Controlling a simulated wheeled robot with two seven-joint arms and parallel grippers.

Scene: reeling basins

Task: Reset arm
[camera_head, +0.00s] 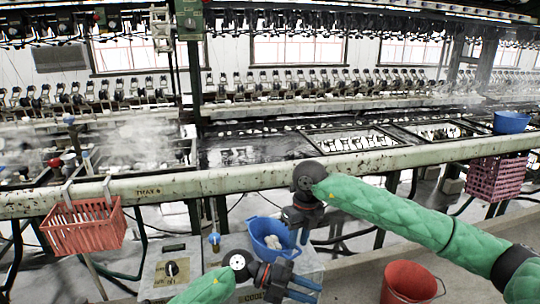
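My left gripper (304,290) is low in the head view, with a dark body and blue fingers pointing right. It is in front of and below the blue basket (258,227); whether its fingers are parted is unclear. My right gripper (304,234) hangs downward from the green sleeved arm at the basket's right side. Its fingertips are small and dark, and I cannot tell whether they touch the basket or are apart. The blue basket holds some whitish pieces and stands on a grey box top.
A pale rail (230,180) crosses in front of the basins (352,141). A red basket (84,228) hangs at left and a maroon crate (497,178) at right. A blue bowl (511,122) sits above the crate. A red bucket (406,283) stands at lower right.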

